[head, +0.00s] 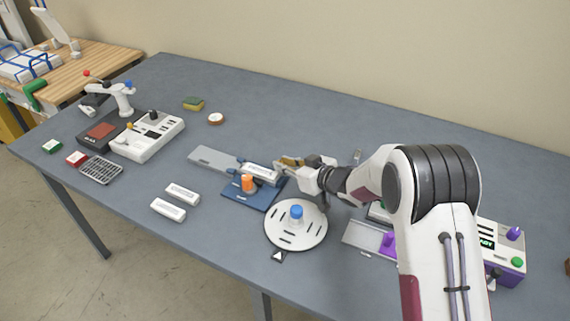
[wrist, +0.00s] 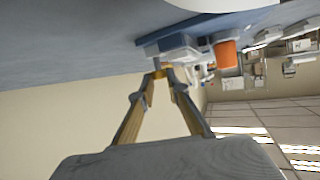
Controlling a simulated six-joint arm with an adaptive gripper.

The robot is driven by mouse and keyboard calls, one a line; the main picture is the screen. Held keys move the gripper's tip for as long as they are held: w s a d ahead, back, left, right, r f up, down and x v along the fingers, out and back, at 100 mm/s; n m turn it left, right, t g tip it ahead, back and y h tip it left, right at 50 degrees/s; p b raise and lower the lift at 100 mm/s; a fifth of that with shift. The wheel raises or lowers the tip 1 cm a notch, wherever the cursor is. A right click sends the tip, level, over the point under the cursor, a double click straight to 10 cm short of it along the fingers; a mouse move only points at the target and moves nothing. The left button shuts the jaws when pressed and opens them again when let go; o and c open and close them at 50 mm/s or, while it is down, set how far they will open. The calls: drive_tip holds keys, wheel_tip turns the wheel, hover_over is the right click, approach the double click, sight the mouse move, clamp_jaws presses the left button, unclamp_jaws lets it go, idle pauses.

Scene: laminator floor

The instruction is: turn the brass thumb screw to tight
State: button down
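The blue fixture (head: 236,196) sits mid-table with an orange knob (head: 248,184) and a pale block (head: 262,172) on it. The wrist view also shows the orange knob (wrist: 226,55) and the pale block (wrist: 178,46). My gripper (head: 283,163) reaches in from the right at the fixture's right end. In the wrist view, my fingertips (wrist: 162,73) come together on a small brass-yellow piece (wrist: 159,74) beside the pale block, which looks like the brass thumb screw. The fingers hide most of it, and its turn position cannot be read.
A round white plate (head: 285,238) with a blue knob stands in front of my wrist. Two white blocks (head: 182,194) lie left of the fixture. A grey strip (head: 213,158) extends behind it. A purple-trimmed device (head: 500,260) is at right. The back of the table is mostly clear.

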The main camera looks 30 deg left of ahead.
drive_tip(key=shift+s+a+r+m+t, duration=0.1)
drive_tip(key=shift+a+m+t, duration=0.05)
drive_tip(key=shift+m+t, duration=0.25)
drive_tip(key=shift+m+t+h, duration=0.3)
drive_tip(key=shift+h, duration=0.1)
idle(0.5)
drive_tip(key=c, duration=1.9)
unclamp_jaws()
drive_tip(key=shift+s, duration=0.1)
drive_tip(key=shift+v, duration=6)
drive_tip(key=shift+c, duration=0.3)
